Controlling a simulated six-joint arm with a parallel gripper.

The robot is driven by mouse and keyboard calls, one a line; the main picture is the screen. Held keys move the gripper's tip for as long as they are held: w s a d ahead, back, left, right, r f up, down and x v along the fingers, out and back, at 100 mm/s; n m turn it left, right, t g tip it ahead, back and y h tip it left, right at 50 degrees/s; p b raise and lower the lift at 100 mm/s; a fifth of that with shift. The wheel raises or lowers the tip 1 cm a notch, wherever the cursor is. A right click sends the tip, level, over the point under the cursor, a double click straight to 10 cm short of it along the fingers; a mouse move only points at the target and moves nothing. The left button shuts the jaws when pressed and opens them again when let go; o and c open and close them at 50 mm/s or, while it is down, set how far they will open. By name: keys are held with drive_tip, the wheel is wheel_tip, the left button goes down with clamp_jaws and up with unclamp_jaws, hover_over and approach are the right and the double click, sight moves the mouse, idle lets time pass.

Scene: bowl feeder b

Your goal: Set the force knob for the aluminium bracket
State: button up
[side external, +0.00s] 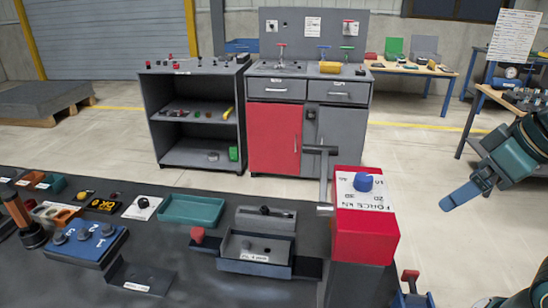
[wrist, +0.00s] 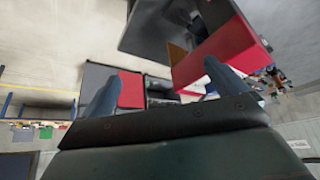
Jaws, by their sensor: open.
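The blue force knob (side external: 363,182) sits on the sloped white dial plate (side external: 366,208) of a red box (side external: 365,240). The plate is marked "FORCE kN" with numbers around the knob; the exact setting is too small to read. My gripper (side external: 447,200) is in the air to the right of the box, apart from the knob. In the wrist view my gripper (wrist: 162,88) has its two fingers wide apart with nothing between them. A red box side (wrist: 222,52) shows beyond one finger; the knob is not visible there. I cannot tell which part is the aluminium bracket.
A grey fixture (side external: 265,218) with a red-knobbed lever (side external: 198,236) stands left of the box. A teal tray (side external: 191,210), a blue button box (side external: 84,243) and a labelled dark plate (side external: 140,275) lie on the dark bench. A grey bar handle (side external: 322,150) rises behind the box.

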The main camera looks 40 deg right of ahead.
drive_tip(key=shift+w+r, duration=0.15)
drive_tip(key=shift+r, duration=0.05)
drive_tip(key=c, duration=0.7)
drive_tip(key=shift+w+a+r+n, duration=0.15)
drive_tip(key=shift+w+r+n, duration=0.1)
drive_tip(key=shift+n, duration=0.15)
drive_tip(key=shift+c, duration=1)
wheel_tip(320, 180, up, 12)
drive_tip(key=n+g, duration=0.6)
drive_tip(key=n, duration=1.1)
hover_over(364, 177)
drive_tip(key=shift+f, duration=0.2)
drive_tip(key=shift+f, duration=6.8)
